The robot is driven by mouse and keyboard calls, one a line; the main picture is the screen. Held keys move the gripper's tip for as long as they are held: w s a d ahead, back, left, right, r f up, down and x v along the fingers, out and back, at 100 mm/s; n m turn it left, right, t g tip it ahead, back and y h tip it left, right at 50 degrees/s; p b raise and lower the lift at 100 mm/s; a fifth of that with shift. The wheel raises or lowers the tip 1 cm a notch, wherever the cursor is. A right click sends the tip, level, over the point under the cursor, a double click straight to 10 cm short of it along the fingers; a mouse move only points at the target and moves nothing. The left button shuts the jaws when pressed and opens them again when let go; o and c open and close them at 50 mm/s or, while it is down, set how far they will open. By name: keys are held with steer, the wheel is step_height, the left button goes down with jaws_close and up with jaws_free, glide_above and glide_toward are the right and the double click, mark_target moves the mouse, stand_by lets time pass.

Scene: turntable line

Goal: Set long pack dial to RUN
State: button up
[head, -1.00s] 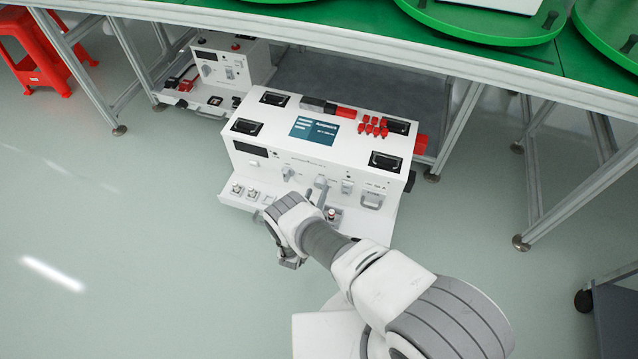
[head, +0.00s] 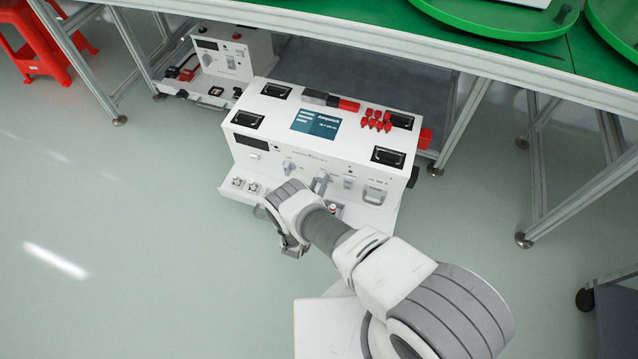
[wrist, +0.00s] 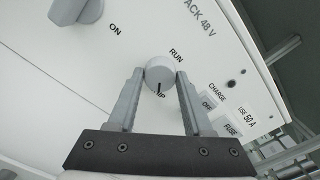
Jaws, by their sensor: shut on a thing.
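The long white pack (head: 240,165) stands on the floor in the head view. In the wrist view its panel (wrist: 100,100) carries a round grey dial (wrist: 158,71) with RUN printed above it. A black mark on the dial points down, toward a partly hidden label ending in "IP". My gripper (wrist: 160,80) is shut on the dial, one finger on each side.
A grey handle (wrist: 75,12) marked ON is left of the dial, and CHARGE, OFF and FUSE labels (wrist: 215,105) are to its right. A smaller white unit (head: 235,55) stands behind. Metal table legs (head: 455,125) rise behind the pack.

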jaws_close()
